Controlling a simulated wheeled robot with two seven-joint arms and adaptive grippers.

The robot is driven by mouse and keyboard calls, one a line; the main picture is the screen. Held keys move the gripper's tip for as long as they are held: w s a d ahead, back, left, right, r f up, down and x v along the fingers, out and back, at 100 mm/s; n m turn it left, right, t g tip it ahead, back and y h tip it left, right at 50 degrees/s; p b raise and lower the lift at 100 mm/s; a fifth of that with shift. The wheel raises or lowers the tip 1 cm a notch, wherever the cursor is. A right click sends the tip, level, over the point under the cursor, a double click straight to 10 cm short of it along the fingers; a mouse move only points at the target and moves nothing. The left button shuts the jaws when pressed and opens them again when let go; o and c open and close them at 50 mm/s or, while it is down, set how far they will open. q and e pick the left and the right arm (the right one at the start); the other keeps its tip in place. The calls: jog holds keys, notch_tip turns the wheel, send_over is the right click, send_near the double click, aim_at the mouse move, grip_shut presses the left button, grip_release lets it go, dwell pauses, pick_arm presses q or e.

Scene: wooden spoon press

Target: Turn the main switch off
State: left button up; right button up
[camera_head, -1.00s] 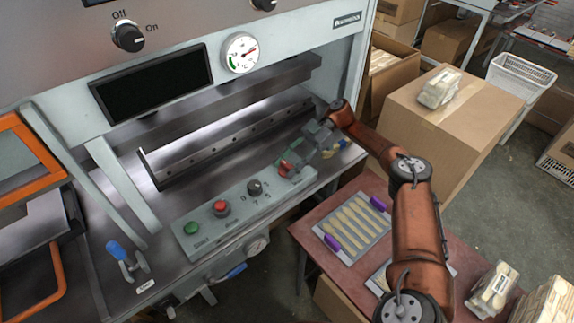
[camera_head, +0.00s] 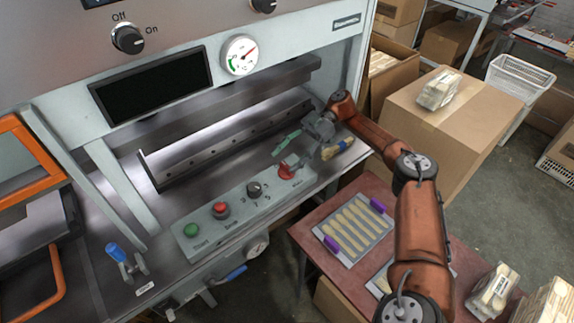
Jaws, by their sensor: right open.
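The control panel (camera_head: 240,207) on the press front carries a red rotary switch (camera_head: 287,171) at its right end; its small label is too small to read. My right gripper (camera_head: 309,150) is open and empty, just behind and to the right of this red switch, seemingly apart from it. The switch's exact angle is hard to tell. A separate black knob (camera_head: 128,39) marked Off and On sits on the upper housing. My left gripper is not in view.
The panel also holds a green button (camera_head: 190,230), a red button (camera_head: 221,210) and a black selector (camera_head: 255,189). A green-handled tool (camera_head: 286,142) and a brush (camera_head: 338,148) lie near my gripper. A tray of wooden spoons (camera_head: 354,228) lies on the red table.

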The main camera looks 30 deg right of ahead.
aim_at(287, 166)
notch_tip(287, 166, up, 6)
jog(key=shift+f, duration=0.1)
dwell(0.4)
